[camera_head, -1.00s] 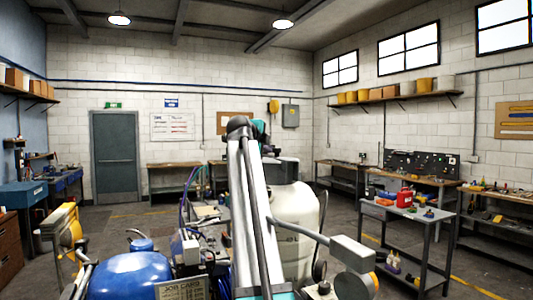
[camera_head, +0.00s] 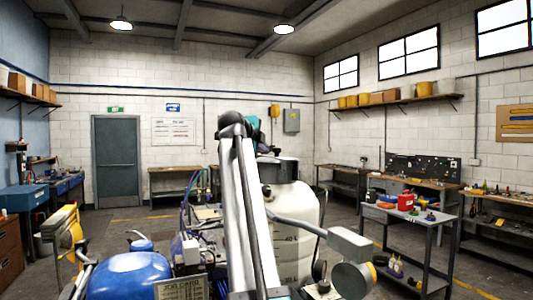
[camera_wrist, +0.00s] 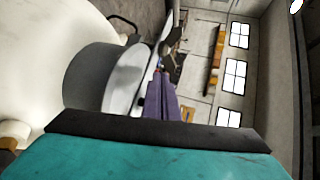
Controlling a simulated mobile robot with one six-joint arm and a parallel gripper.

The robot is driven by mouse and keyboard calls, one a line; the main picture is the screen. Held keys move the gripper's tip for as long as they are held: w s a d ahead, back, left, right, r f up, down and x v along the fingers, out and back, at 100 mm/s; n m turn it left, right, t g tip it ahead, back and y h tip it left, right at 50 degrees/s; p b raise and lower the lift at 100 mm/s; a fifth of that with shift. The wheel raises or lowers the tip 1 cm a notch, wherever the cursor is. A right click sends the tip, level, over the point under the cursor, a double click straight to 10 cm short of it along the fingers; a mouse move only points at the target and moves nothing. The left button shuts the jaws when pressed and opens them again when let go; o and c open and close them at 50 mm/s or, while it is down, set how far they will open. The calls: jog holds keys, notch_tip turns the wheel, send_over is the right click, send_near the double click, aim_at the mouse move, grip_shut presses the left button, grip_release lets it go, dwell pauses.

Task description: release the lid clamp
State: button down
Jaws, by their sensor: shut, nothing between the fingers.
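A white tank (camera_head: 298,225) stands ahead, just right of my arm, with a dark grey top (camera_head: 282,172). In the wrist view the tank (camera_wrist: 45,60) fills the left, with its grey neck (camera_wrist: 90,78) and a pale disc-like lid edge (camera_wrist: 124,80) beside it. A small dark part (camera_wrist: 174,42) stands by the lid; I cannot tell whether it is the clamp. My gripper (camera_wrist: 158,76) reaches up beside the lid as a narrow purple-grey wedge, shut and empty. Contact with the lid is unclear. In the head view my arm hides most of the gripper.
A blue rounded tank (camera_head: 130,275) is at the lower left, near a yellow part (camera_head: 68,235). A grey cart (camera_head: 425,215) with a red container (camera_head: 405,202) stands at the right. Benches line the walls. Some open floor shows at left and right.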

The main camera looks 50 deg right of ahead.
jog(key=b+v, duration=0.2)
jog(key=v, duration=0.6)
jog(key=shift+s+b, duration=0.3)
jog(key=shift+r, duration=0.1)
jog(key=shift+w+d+r+n+t+y+p, duration=0.35)
jog(key=shift+w+r+n+t+p, duration=0.25)
jog(key=shift+w+p, duration=0.25)
jog(key=shift+s, duration=0.15)
